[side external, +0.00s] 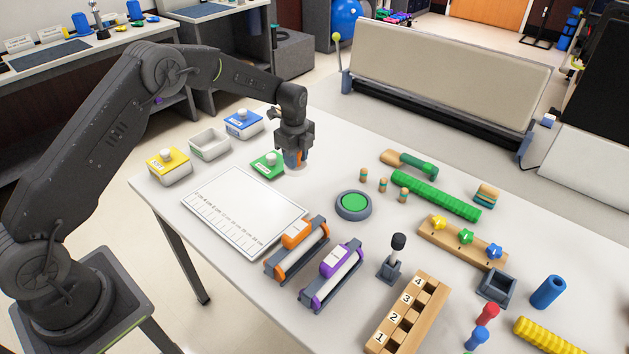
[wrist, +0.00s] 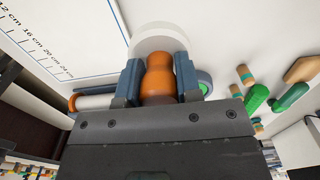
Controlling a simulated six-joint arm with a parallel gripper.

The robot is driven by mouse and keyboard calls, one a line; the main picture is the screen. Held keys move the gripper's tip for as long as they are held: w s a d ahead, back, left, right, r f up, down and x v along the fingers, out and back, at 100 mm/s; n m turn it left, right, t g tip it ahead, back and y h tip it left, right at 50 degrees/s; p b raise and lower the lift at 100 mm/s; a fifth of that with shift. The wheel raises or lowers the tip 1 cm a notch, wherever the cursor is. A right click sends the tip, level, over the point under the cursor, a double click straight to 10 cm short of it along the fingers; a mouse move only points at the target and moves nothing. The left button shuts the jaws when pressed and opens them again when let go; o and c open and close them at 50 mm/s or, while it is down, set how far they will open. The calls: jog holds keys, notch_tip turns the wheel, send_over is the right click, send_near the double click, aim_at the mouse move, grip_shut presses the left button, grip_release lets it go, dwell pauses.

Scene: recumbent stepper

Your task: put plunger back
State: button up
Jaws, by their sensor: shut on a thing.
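My gripper (wrist: 158,84) is shut on an orange rounded piece with a narrow neck, which I take to be the plunger (wrist: 158,72). Its two blue-grey fingers press on either side of it. In the side view my gripper (side external: 294,160) points down close to the table, and a bit of orange plunger (side external: 301,158) shows between the fingers. A pale round disc (wrist: 160,43) lies just beyond the plunger in the wrist view. I cannot tell whether it is part of the plunger or a separate base.
A green lid (side external: 265,165) lies close left of my gripper, with yellow (side external: 168,165), white (side external: 209,144) and blue (side external: 243,124) boxes beyond. A ruler board (side external: 243,210), green button (side external: 353,204) and small banded pegs (side external: 383,185) surround it.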

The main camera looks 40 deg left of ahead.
jog(key=d+f, duration=0.1)
jog(key=w+d+f, duration=0.1)
jog(key=d, duration=0.1)
jog(key=w+d+f, duration=0.1)
jog(key=shift+w+d+f, duration=0.15)
jog(key=shift+w+d, duration=0.05)
jog(key=shift+d, duration=0.05)
jog(key=shift+f, duration=1.85)
jog(key=shift+f, duration=0.15)
jog(key=o, duration=1)
jog(key=shift+c, duration=0.2)
